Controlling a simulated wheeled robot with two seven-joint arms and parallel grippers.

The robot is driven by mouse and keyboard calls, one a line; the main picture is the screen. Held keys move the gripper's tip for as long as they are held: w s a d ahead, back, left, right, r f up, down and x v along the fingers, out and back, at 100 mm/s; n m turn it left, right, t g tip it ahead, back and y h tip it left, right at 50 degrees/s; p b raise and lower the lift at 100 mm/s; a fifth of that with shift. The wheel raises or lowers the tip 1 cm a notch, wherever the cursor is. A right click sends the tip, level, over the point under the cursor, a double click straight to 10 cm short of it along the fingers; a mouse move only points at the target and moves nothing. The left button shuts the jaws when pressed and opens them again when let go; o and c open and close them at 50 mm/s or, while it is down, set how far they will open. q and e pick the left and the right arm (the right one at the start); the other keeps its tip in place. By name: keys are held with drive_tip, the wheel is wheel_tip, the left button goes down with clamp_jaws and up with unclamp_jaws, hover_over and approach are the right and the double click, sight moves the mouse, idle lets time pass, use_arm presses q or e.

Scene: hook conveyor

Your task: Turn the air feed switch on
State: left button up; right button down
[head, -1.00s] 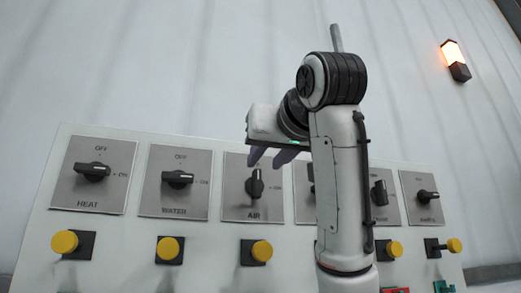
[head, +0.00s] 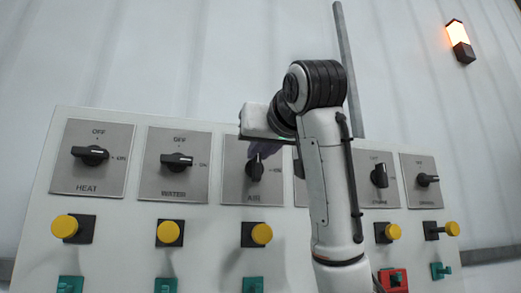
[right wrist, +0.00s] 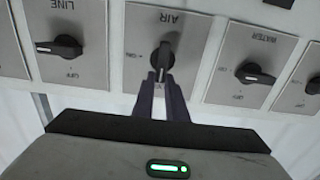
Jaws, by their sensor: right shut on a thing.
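The air feed switch (head: 254,172) is a black rotary knob on a grey plate marked AIR. Its handle stands close to upright, not toward the ON mark at its right. It also shows in the right wrist view (right wrist: 163,55), where the plate appears upside down. My right gripper (head: 259,152) reaches the knob from above, and its purple fingers are shut on the handle's end. In the right wrist view the fingertips (right wrist: 160,75) meet at the knob. The gripper hides the plate's OFF label in the head view. My left gripper is not in view.
HEAT (head: 90,155) and WATER (head: 176,160) knobs sit to the left, with handles near horizontal. More knobs are to the right, one plate partly behind my right arm. Yellow buttons (head: 170,233) line the row below. An orange lamp (head: 458,38) glows on the wall.

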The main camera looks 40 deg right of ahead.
drive_tip(key=m+b, duration=0.1)
drive_tip(key=m, duration=0.2)
drive_tip(key=d+m+b, duration=0.1)
drive_tip(key=m, duration=0.2)
drive_tip(key=s+f+m+b, duration=0.1)
drive_tip(key=m, duration=0.2)
drive_tip(key=shift+d+m, duration=0.35)
drive_tip(key=shift+m, duration=0.05)
drive_tip(key=m, duration=0.2)
drive_tip(key=shift+d+f+m, duration=0.15)
drive_tip(key=shift+f+m, duration=0.15)
drive_tip(key=shift+m, duration=0.1)
drive_tip(key=m, duration=0.3)
drive_tip(key=shift+s+d+f, duration=0.1)
drive_tip(key=shift+d+f, duration=0.05)
drive_tip(key=shift+f, duration=0.15)
drive_tip(key=shift+f+m, duration=0.2)
drive_tip(key=shift+m, duration=0.7)
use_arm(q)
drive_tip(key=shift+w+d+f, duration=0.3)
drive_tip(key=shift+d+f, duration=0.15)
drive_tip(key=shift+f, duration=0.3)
use_arm(e)
drive_tip(key=shift+f, duration=0.1)
drive_tip(key=shift+m, duration=0.4)
